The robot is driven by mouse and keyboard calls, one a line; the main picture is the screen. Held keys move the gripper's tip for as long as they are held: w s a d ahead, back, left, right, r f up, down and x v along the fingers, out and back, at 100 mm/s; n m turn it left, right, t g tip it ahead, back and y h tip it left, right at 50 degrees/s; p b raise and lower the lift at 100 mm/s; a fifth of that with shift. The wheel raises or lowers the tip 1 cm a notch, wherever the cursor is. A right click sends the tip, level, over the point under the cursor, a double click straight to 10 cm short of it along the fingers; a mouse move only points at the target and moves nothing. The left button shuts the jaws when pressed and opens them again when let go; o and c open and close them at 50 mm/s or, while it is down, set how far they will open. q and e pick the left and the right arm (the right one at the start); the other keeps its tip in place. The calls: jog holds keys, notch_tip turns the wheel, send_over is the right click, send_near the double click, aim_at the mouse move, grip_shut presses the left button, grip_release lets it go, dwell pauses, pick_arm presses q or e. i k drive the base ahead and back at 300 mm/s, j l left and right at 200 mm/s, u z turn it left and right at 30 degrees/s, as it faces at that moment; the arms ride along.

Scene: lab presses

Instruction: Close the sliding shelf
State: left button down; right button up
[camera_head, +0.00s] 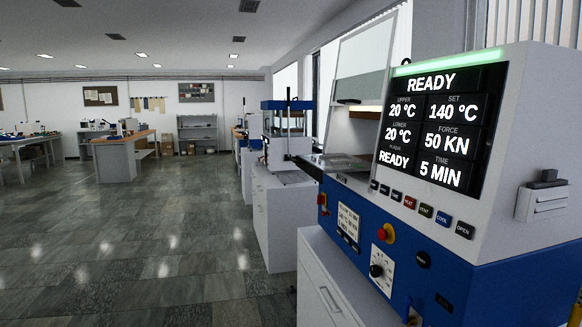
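The lab press (450,235) stands close on the right, with a white and blue body and a lit screen reading READY. A flat grey metal plate (340,162), which looks like the sliding shelf, sticks out on the press's left side at the height of the button row. A raised clear guard stands above it. How far the plate is out is hard to tell, as the screen housing hides its right end. Neither of my grippers is in view.
White cabinets (277,218) with more equipment (288,140) line the right side beyond the press. A drawer cabinet (325,290) stands under the press. Workbenches (122,155) are far back left. The tiled floor (150,240) at left is clear.

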aim_at(314, 166)
jog(key=i+j, duration=0.2)
jog(key=i, duration=0.2)
jog(key=i+j, duration=0.2)
jog(key=i, duration=0.2)
jog(key=i+j, duration=0.15)
jog(key=i, duration=0.3)
jog(key=z, duration=0.05)
